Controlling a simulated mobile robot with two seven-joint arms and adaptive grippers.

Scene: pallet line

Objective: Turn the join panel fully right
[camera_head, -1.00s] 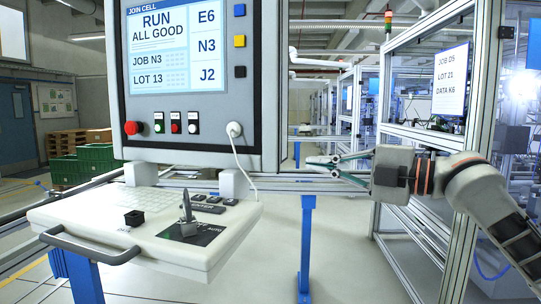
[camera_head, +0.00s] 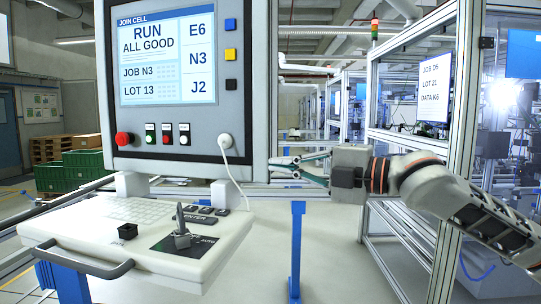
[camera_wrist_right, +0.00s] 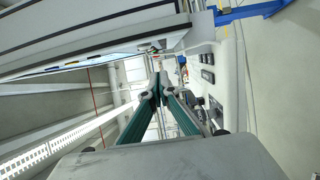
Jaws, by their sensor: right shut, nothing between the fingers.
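The join panel (camera_head: 258,100) is a grey-framed screen unit reading "JOIN CELL", standing upright above a white keyboard shelf (camera_head: 90,222). Its frame also crosses the upper left of the right wrist view (camera_wrist_right: 90,32). My right gripper (camera_head: 275,163) comes in from the right, with its thin green fingers closed and empty at the panel's lower right edge. I cannot tell whether the tips touch the panel. In the right wrist view the fingertips (camera_wrist_right: 156,88) are together, just below the frame. My left gripper is not in view.
The shelf carries a lever switch (camera_head: 180,232), a black knob (camera_head: 128,231) and a front handle (camera_head: 75,262). A white cable (camera_head: 232,170) hangs from the panel. A blue post (camera_head: 297,250) stands below my right gripper. A glazed machine frame (camera_head: 462,120) rises behind my right arm.

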